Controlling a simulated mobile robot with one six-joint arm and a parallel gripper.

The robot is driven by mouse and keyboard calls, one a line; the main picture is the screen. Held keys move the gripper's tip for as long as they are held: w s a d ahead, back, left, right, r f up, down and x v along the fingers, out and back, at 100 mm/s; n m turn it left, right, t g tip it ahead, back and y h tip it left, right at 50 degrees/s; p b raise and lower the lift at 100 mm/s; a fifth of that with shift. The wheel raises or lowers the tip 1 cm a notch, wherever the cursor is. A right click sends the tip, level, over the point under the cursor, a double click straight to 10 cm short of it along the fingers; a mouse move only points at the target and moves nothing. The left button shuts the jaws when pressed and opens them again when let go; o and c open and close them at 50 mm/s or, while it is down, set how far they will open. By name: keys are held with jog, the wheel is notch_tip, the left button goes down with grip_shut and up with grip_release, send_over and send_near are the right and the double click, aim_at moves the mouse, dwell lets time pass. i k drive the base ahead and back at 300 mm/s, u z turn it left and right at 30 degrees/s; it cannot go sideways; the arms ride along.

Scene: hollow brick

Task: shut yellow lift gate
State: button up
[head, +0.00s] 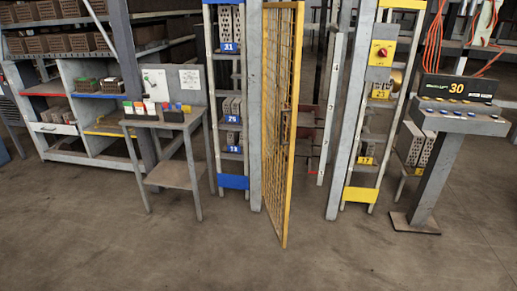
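The yellow lift gate (283,125) is a tall mesh panel in a yellow frame. It stands open, swung out toward me from the left grey post (255,110), and I see it at a steep angle. Its free edge is the near yellow upright, and its foot reaches out over the floor. The right grey post (350,115) stands apart from it, with the lift opening between. No latch can be made out. My gripper is not in view.
A small grey table (165,122) with colored cards stands left. Blue-marked (233,182) and yellow-marked (360,194) racks flank the opening. A control console (450,120) showing 30 stands right. The concrete floor (380,255) in front is clear.

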aim_at(299, 5)
jog(key=u, duration=0.1)
jog(key=i, duration=1)
jog(key=u, duration=0.3)
jog(key=k, duration=0.85)
jog(key=u, duration=0.5)
jog(key=k, duration=0.55)
jog(key=u, duration=0.65)
jog(key=i, duration=1.1)
jog(key=u, duration=0.1)
